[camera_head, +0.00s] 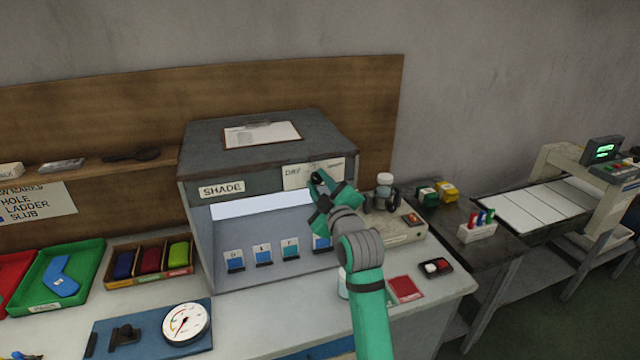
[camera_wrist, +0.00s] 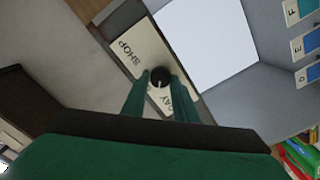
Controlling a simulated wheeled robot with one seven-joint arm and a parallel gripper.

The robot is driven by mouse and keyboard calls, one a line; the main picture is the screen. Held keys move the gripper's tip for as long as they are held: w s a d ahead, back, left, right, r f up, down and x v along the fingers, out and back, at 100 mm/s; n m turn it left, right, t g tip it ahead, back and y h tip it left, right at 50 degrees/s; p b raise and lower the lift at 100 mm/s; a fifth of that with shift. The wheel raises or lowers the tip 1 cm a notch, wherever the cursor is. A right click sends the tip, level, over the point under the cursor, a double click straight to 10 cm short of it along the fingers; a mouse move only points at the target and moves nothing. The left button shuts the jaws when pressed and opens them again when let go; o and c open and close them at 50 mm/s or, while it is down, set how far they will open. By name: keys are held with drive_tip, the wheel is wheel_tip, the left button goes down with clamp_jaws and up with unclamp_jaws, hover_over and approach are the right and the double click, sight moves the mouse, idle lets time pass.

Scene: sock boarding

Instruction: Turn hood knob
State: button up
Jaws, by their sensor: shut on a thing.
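The hood (camera_head: 262,143) is a grey box with an open, lit front, standing on the bench. Its black round knob (camera_wrist: 160,77) sits on a pale label plate (camera_wrist: 139,55) with "SHOP" and "DAY" lettering, partly hidden. In the head view the plate (camera_head: 300,175) is at the hood's upper right front, and the knob shows small and dark (camera_head: 317,178) at my fingers. My gripper (camera_wrist: 158,86) has a green finger on each side of the knob and is shut on it. In the head view my gripper (camera_head: 322,186) reaches up to the plate from the front right.
Lettered blue sample cards (camera_head: 263,255) stand inside the hood. A clipboard (camera_head: 262,134) lies on top. A dial gauge (camera_head: 186,323) and trays (camera_head: 60,278) are at left. A jar (camera_head: 384,186) and a device (camera_head: 404,232) stand right of my arm.

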drive_tip(key=shift+n, duration=0.3)
idle(0.4)
drive_tip(key=o, duration=1)
drive_tip(key=shift+s, duration=0.1)
drive_tip(key=v, duration=1)
drive_tip(key=shift+s+d, duration=0.15)
drive_tip(key=shift+s, duration=0.2)
